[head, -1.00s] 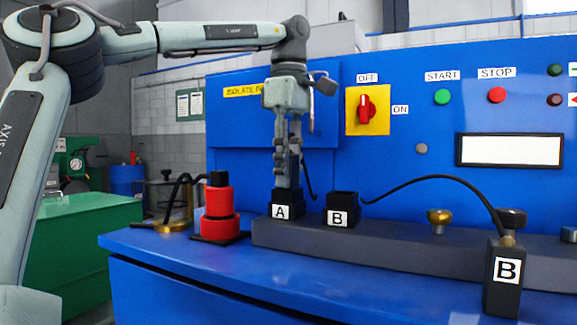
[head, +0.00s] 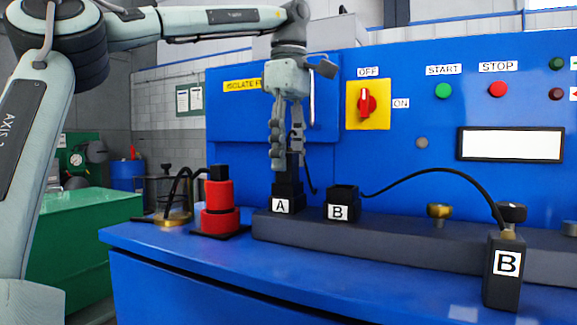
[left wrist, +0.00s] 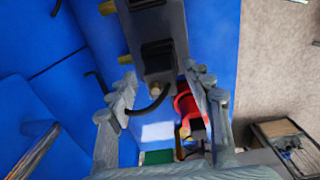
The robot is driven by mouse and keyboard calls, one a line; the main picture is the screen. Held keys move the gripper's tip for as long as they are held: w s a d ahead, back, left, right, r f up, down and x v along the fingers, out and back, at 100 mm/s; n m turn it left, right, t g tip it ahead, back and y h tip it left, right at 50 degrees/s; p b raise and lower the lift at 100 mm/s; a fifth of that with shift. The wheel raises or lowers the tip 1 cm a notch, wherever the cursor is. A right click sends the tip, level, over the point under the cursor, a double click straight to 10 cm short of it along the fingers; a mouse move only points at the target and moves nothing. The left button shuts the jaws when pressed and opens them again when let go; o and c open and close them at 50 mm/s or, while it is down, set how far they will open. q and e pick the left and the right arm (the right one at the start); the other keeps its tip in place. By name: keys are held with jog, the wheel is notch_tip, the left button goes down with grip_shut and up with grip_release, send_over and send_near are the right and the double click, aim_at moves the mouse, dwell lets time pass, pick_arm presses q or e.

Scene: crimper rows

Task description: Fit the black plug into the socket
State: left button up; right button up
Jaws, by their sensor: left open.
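A black plug (head: 292,168) stands upright in the black socket marked A (head: 287,195), on the dark ledge of the blue bench. A black cable runs from it behind the sockets. In the left wrist view a black plug with a cable (left wrist: 157,62) lies between the fingers. My left gripper (head: 285,160) is open, pointing down around the plug's upper part; I cannot tell whether a finger touches it. The black socket marked B (head: 341,205) is empty-looking. A black block labelled B (head: 503,275), with a cable from its top, stands at front right. My right gripper is not in view.
The red stacked cylinders (head: 217,205) and a brass-based apparatus (head: 174,205) stand left of the ledge. Brass knobs (head: 439,212) sit to the right. The blue panel (head: 420,120) with a yellow switch (head: 367,105) rises behind.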

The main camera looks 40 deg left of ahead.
pick_arm(q)
jog(key=shift+r, duration=2.55)
